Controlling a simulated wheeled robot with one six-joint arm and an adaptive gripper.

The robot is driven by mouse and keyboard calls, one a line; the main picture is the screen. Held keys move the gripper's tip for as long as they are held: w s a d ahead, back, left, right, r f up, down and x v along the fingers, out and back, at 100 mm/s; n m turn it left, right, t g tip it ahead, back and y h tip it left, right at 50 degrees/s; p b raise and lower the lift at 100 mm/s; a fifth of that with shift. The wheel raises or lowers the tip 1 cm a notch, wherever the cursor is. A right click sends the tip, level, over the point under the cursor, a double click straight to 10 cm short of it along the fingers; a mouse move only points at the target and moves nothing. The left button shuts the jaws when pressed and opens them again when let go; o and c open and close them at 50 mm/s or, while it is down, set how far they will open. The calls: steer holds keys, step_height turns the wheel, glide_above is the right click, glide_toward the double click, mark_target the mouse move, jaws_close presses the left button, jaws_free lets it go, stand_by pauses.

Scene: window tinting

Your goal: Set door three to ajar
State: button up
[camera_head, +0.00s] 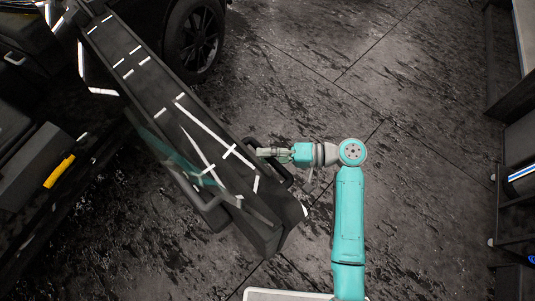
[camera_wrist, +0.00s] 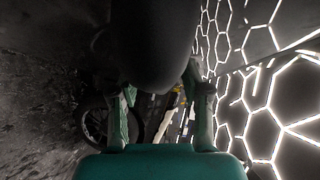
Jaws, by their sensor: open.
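A dark car door (camera_head: 215,125) stands swung out from the car at the left, its glossy surface streaked with white light reflections. A black loop-shaped handle (camera_head: 286,174) sticks out from its right side, near the free end. My gripper (camera_head: 262,152) points left at this handle, with its fingertips over or at the loop; contact is not clear. In the wrist view, my gripper (camera_wrist: 160,92) is open, its two fingers apart. A large dark rounded part (camera_wrist: 155,45), likely the handle, lies between or just beyond them. No door number is visible.
The car's interior with a yellow item (camera_head: 59,171) is at the left. A wheel (camera_head: 194,40) is at the top, also seen in the wrist view (camera_wrist: 94,122). Shelving (camera_head: 515,190) lines the right edge. The dark, wet-looking floor (camera_head: 400,110) between is clear.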

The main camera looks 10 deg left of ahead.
jaws_close()
steer(key=shift+s, duration=0.1)
